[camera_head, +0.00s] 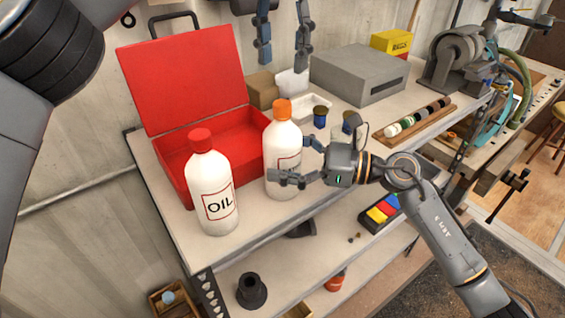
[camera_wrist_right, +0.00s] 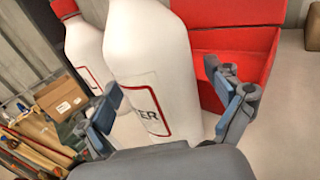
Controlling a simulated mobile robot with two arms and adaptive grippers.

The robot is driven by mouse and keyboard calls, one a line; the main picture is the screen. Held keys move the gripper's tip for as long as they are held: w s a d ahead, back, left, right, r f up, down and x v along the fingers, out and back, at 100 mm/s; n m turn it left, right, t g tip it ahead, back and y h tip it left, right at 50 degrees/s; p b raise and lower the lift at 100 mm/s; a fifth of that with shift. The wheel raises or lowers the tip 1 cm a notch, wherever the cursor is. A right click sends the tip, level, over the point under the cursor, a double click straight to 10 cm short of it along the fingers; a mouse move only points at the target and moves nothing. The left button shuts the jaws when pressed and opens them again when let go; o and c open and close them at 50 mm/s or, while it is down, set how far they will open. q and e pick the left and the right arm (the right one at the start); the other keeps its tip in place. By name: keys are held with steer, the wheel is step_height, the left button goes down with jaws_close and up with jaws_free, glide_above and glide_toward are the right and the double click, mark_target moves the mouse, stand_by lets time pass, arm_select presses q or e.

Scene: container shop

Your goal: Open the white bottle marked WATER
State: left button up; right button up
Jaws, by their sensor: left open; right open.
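The white WATER bottle (camera_head: 283,150) with an orange cap (camera_head: 282,109) stands upright on the bench in front of the open red toolbox. In the right wrist view its white body (camera_wrist_right: 155,70) fills the middle, and the label shows only "ER". My right gripper (camera_head: 292,160) is open, with its fingers on either side of the lower bottle body; contact cannot be told. The fingers also show in the right wrist view (camera_wrist_right: 168,105). My left gripper (camera_head: 283,62) is open and empty, high above the bottle with its fingers pointing down.
A white OIL bottle (camera_head: 212,187) with a red cap stands left of the WATER bottle. The red toolbox (camera_head: 178,155) is behind both. A grey box (camera_head: 358,72), blue-lidded jars (camera_head: 320,116) and a wooden tray (camera_head: 420,130) stand to the right. The bench's front edge is close.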

arm_select(q)
steer(key=shift+w, duration=0.15)
arm_select(e)
steer(key=shift+w+f, duration=0.1)
steer(key=shift+w, duration=0.05)
steer(key=c, duration=0.5)
arm_select(q)
steer(key=shift+s, duration=0.2)
arm_select(e)
jaws_close()
arm_select(q)
steer(key=shift+w, duration=0.1)
